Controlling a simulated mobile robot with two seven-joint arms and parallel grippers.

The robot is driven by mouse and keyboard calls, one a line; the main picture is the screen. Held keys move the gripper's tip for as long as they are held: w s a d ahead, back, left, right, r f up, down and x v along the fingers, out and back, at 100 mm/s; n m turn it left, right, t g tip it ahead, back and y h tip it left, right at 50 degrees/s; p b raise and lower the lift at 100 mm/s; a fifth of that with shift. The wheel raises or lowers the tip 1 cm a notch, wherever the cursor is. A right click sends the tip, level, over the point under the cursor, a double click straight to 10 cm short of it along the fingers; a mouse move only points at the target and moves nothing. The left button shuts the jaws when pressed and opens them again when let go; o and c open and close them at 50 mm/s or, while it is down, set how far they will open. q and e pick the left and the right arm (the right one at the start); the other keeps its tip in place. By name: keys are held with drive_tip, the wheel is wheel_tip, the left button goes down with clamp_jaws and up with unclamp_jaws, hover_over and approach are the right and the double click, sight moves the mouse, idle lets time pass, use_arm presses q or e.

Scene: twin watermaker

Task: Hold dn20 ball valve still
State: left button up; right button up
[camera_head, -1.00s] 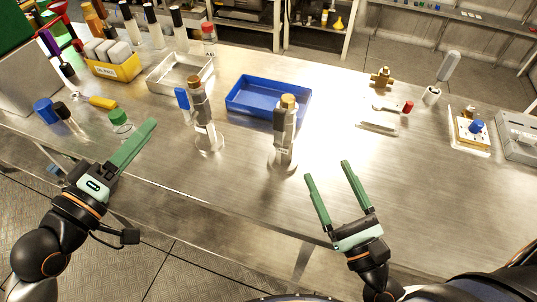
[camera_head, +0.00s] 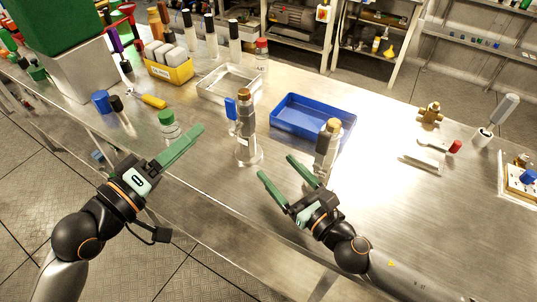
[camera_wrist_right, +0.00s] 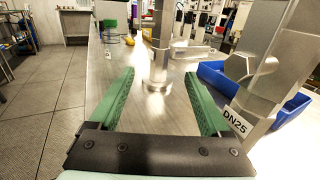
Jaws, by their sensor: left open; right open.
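Two upright metal valve assemblies with brass-coloured tops stand on the steel bench. The right one (camera_head: 326,150) carries a DN25 label (camera_wrist_right: 234,121) in the right wrist view. My right gripper (camera_head: 276,167) is open and empty, in front of the two assemblies. In its wrist view the left assembly (camera_wrist_right: 160,60) stands ahead between the open fingers, apart from them. My left gripper (camera_head: 198,136) is open and empty, left of the left assembly.
A green-capped jar (camera_head: 168,126) stands close to my left gripper. A brass fitting (camera_head: 430,113) and a red-ended tool (camera_head: 454,146) lie right. The bench front is clear.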

sight(251, 139)
drive_tip(key=x, duration=1.1)
drive_tip(key=shift+w+a, duration=0.1)
drive_tip(key=shift+w, duration=0.2)
clamp_jaws()
idle(0.9)
idle(0.5)
idle(0.8)
drive_tip(key=shift+c, duration=0.8)
unclamp_jaws()
drive_tip(key=shift+c, duration=0.2)
clamp_jaws()
